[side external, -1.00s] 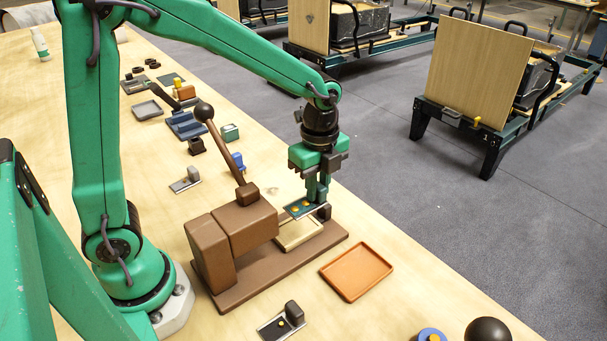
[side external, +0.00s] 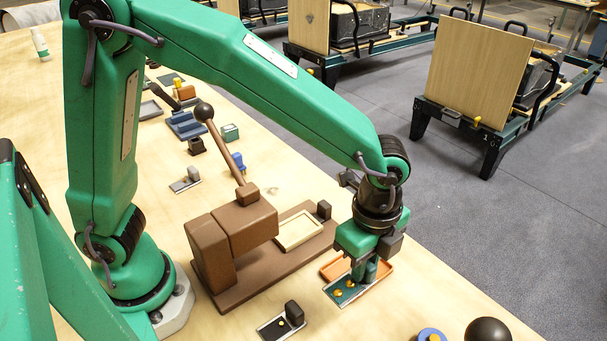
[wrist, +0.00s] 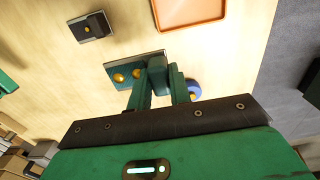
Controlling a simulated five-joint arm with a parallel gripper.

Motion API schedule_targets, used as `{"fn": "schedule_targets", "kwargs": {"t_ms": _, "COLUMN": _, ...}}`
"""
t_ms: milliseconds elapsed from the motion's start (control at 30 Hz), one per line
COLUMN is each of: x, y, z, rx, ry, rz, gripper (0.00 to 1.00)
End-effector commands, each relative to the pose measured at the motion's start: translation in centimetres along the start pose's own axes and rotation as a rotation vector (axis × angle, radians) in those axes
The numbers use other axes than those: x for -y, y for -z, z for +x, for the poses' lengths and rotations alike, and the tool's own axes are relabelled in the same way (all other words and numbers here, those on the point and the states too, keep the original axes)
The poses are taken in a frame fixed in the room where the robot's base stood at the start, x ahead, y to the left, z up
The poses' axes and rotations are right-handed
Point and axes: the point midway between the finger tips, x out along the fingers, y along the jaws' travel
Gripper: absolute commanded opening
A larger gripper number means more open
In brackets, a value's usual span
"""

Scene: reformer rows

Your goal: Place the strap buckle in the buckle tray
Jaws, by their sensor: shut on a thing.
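The strap buckle, which I take to be the teal plate with a silver edge and gold studs (side external: 343,290), is held in my gripper (side external: 366,275). In the wrist view, the buckle (wrist: 122,73) sticks out left of the fingers of my gripper (wrist: 165,75), which are shut on its right part. The buckle tray, a shallow orange tray (side external: 386,266), is partly hidden behind my gripper and the buckle in the side view. In the wrist view the tray (wrist: 188,12) is at the top, apart from the buckle in the picture. The buckle's height above the table is unclear.
A brown press (side external: 240,225) with a lever and an empty cream frame (side external: 298,231) stands left of my gripper. A grey plate with a dark block (side external: 283,321) lies in front. A blue disc (side external: 431,335) and black ball (side external: 488,330) are at the right, near the table edge.

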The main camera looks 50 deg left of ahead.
Motion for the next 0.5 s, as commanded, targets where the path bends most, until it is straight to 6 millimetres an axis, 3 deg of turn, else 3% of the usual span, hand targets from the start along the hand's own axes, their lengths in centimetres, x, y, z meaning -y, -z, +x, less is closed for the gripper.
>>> {"fn": "schedule_targets", "kwargs": {"t_ms": 267, "x": 0.3, "y": -0.1, "z": 0.2, "rx": 0.000, "ry": 0.000, "rz": -0.001, "gripper": 0.00}}
{"fn": "schedule_targets", "kwargs": {"t_ms": 500, "x": 2.5, "y": -1.7, "z": 1.8, "rx": 0.001, "ry": -0.001, "rz": -0.004, "gripper": 0.00}}
